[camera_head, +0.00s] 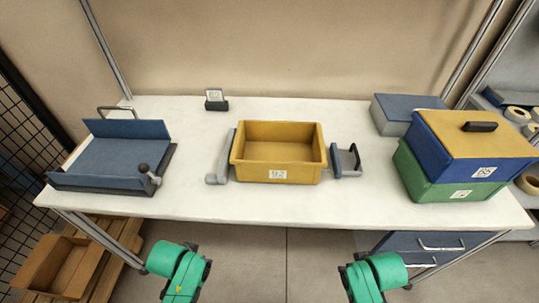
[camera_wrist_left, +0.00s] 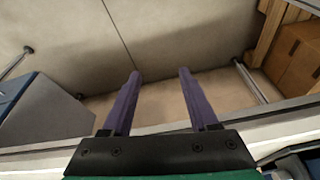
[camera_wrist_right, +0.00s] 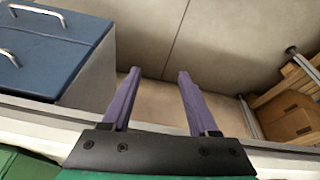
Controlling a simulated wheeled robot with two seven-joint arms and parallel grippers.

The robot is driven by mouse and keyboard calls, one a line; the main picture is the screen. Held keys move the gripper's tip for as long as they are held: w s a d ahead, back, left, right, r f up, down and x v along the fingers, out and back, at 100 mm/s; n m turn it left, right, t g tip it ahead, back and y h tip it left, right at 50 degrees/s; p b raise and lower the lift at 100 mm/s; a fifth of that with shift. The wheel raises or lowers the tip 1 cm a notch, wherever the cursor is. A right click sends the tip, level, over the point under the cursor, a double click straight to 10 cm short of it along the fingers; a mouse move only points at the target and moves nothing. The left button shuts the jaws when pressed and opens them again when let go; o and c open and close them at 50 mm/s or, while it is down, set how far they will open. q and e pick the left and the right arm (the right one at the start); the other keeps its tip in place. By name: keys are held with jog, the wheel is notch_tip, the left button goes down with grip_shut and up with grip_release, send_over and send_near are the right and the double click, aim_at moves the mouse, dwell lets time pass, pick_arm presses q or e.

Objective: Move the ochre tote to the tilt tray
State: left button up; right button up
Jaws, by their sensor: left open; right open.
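The ochre tote (camera_head: 278,172) is an open, empty-looking box with a label reading 92 on its front. It stands upright in the middle of the white table. The tilt tray seems to be the blue tray (camera_head: 125,160) with a raised back and a dark knob, at the table's left end. My left gripper (camera_wrist_left: 158,72) is open and empty in the left wrist view. My right gripper (camera_wrist_right: 160,72) is open and empty in the right wrist view. Both arms are in front of the table in the head view, apart from the tote; the fingers are hidden there.
A grey piece (camera_head: 222,158) flanks the tote at left and a dark bracket (camera_head: 347,160) at right. Stacked blue (camera_head: 460,145) and green (camera_head: 440,185) totes with an ochre lid (camera_head: 480,130) stand at right, before a grey-blue box (camera_head: 395,110). A small sign (camera_head: 215,100) stands behind.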

pick_arm(q)
notch_tip(320, 180, up, 5)
jog(key=w+t, duration=0.1)
jog(key=w, duration=0.2)
pick_arm(e)
notch_tip(320, 180, up, 5)
jog(key=w+t, duration=0.1)
jog(key=w, duration=0.2)
pick_arm(q)
jog(key=n+t, duration=0.2)
jog(key=t, duration=0.7)
send_near(237, 141)
pick_arm(e)
jog(key=m+t, duration=0.2)
jog(key=t, duration=0.7)
send_near(322, 144)
pick_arm(q)
jog(key=x, duration=1.1)
jog(key=shift+w+a+f, duration=0.1)
jog(key=shift+w, duration=0.3)
pick_arm(e)
jog(key=x, duration=1.1)
jog(key=shift+w+f, duration=0.1)
jog(key=shift+w, duration=0.25)
pick_arm(q)
jog(key=shift+s, duration=0.1)
pick_arm(e)
jog(key=shift+s, duration=0.15)
